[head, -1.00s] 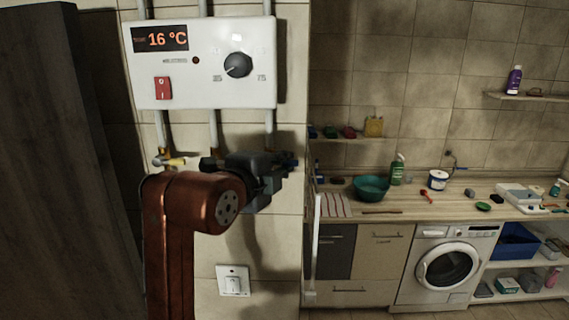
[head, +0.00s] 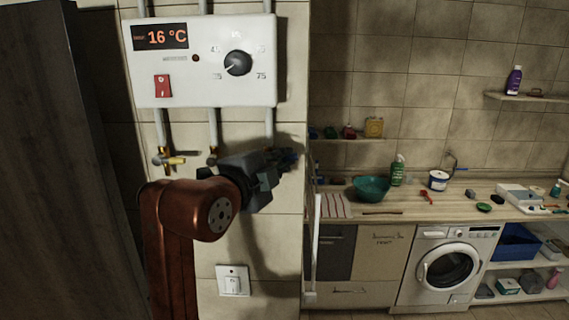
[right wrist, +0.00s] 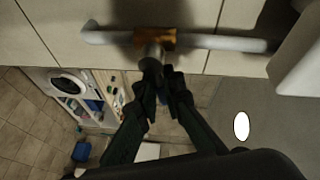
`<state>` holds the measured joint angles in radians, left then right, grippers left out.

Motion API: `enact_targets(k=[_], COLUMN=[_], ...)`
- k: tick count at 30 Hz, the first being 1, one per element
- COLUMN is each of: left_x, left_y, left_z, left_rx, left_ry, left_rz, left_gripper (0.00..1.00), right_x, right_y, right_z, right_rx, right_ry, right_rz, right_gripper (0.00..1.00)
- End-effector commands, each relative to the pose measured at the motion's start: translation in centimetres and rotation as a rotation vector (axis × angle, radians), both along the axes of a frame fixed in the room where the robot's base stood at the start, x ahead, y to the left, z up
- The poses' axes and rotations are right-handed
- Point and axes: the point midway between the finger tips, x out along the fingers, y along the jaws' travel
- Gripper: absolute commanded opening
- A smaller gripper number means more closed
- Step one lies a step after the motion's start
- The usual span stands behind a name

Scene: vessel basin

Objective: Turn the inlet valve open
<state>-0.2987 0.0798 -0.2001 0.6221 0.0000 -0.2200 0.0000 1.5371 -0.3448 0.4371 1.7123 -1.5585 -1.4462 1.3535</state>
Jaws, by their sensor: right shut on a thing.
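The white water heater (head: 205,95) hangs on the tiled wall and its display reads 16 °C. Three grey pipes run below it. The left pipe carries a brass valve with a yellow handle (head: 176,160). A brass fitting (head: 213,158) shows on the middle pipe. My right gripper (head: 284,160) is at the lower end of the right pipe and covers the valve there. In the right wrist view, the brass valve body (right wrist: 155,38) sits on a pipe, and my right gripper (right wrist: 165,75) is shut on its stubby handle (right wrist: 152,62). My left gripper is not in view.
A dark cabinet (head: 55,170) stands close at the left. A light switch (head: 232,280) is on the wall below my arm. To the right are a worktop (head: 400,206) with a teal bowl (head: 371,188) and a washing machine (head: 447,265).

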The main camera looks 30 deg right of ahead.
Motion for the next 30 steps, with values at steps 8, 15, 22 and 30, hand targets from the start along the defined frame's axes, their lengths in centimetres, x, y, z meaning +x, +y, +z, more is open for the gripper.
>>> enact_targets(k=[8,15,22,30], left_x=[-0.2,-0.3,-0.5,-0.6], left_y=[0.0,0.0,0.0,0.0], left_z=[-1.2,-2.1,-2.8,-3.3], left_rx=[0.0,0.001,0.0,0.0], left_ry=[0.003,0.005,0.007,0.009], left_rz=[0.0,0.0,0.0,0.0], left_gripper=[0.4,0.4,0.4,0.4], right_x=[0.2,0.4,0.7,1.1], right_y=[0.2,0.6,1.1,1.7], right_z=[0.6,1.2,1.8,2.2], right_rx=[-0.225,-0.419,-0.606,-0.82], right_ry=[0.137,0.255,0.369,0.501], right_rz=[-0.002,-0.002,-0.001,-0.001], right_gripper=[0.0,0.0,0.0,0.0])
